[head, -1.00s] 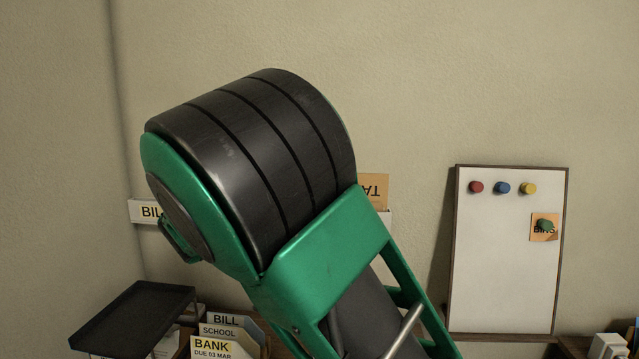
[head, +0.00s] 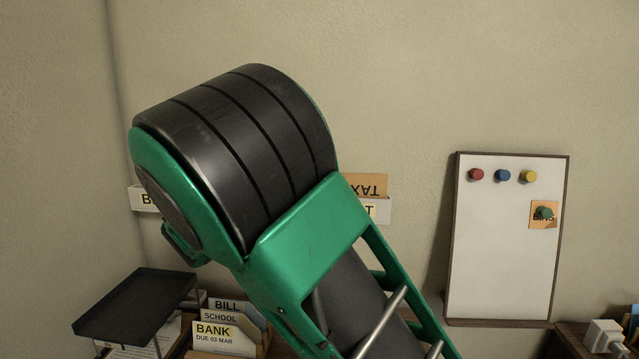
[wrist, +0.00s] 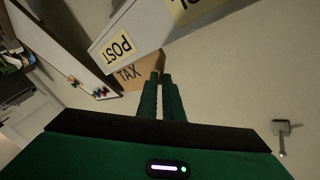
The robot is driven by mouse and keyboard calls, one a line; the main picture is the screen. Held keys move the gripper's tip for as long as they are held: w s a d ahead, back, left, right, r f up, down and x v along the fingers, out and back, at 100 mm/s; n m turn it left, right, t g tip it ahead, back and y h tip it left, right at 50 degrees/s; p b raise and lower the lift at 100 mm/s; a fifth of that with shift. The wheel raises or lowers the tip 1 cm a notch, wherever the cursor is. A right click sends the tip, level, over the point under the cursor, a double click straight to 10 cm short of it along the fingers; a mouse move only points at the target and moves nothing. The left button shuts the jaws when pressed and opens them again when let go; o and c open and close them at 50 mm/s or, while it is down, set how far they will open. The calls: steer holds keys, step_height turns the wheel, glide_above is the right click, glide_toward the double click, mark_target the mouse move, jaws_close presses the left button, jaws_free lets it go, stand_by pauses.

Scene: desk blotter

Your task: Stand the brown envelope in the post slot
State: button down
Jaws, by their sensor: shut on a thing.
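The brown envelope (head: 364,185), marked TAX upside down, shows just above the right end of the pale wall rack (head: 383,212) in the head view. Its lower part is hidden behind the rack's front. In the wrist view, which is turned over, the envelope (wrist: 136,73) lies against the rack panel with the POST label (wrist: 118,46), partly covered by it. How deep it sits in the slot I cannot tell. My gripper (wrist: 160,82) is shut on the envelope's edge. In the head view my arm hides the gripper and the rack's middle.
The rack's left end (head: 140,199) carries another label. A whiteboard (head: 505,250) with coloured magnets stands to the right. Below left are a black tray (head: 135,305) and a sorter with upright envelopes (head: 225,335). A small hook (wrist: 284,135) shows on the wall in the wrist view.

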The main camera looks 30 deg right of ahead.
steer(key=shift+f, duration=0.25)
steer(key=c, duration=1.8)
jaws_free()
steer(key=shift+c, duration=0.2)
steer(key=v, duration=1)
steer(key=shift+a, duration=0.4)
